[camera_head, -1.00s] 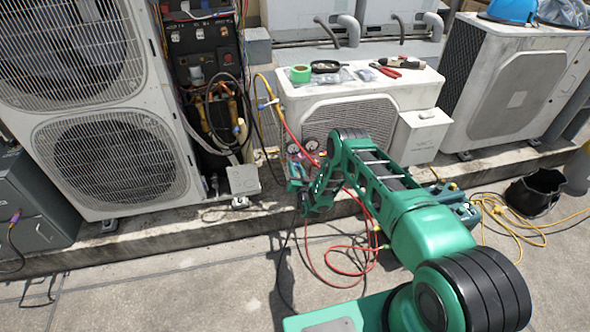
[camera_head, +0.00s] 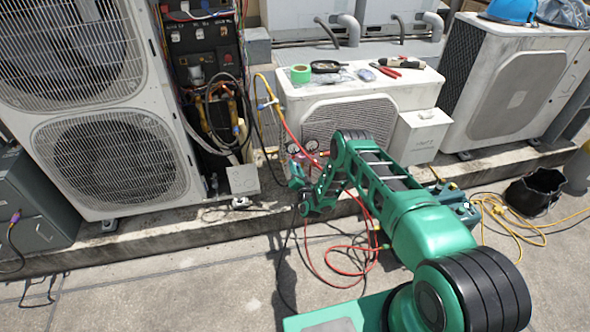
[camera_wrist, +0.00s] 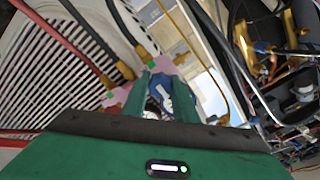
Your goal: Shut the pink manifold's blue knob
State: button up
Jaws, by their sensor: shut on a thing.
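The pink manifold (camera_wrist: 166,66) shows in the wrist view, with brass fittings and hoses on it. Its blue knob (camera_wrist: 160,90) sits between the two fingers of my gripper (camera_wrist: 162,103). The gripper is shut on the knob; the fingers cover much of it, so how far it is turned cannot be told. In the head view my gripper (camera_head: 298,180) is small, at the manifold in front of the low white condenser. The manifold's gauges (camera_head: 311,146) show there, and my arm hides part of the rest.
The low white condenser (camera_head: 412,91) carries tape, pliers and other small tools on top. A tall condenser unit (camera_head: 178,207) with exposed wiring stands at left. A red hose (camera_head: 345,272) loops on the floor below my arm. A black bucket (camera_head: 530,195) stands at right.

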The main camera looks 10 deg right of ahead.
jog(key=shift+s+f, duration=0.3)
jog(key=shift+f, duration=0.15)
jog(key=o, duration=1)
jog(key=shift+w, duration=0.1)
jog(key=shift+o, duration=0.2)
jog(key=shift+w+r, duration=0.1)
jog(key=shift+r, duration=0.15)
jog(key=s, duration=1)
jog(key=shift+s, duration=0.4)
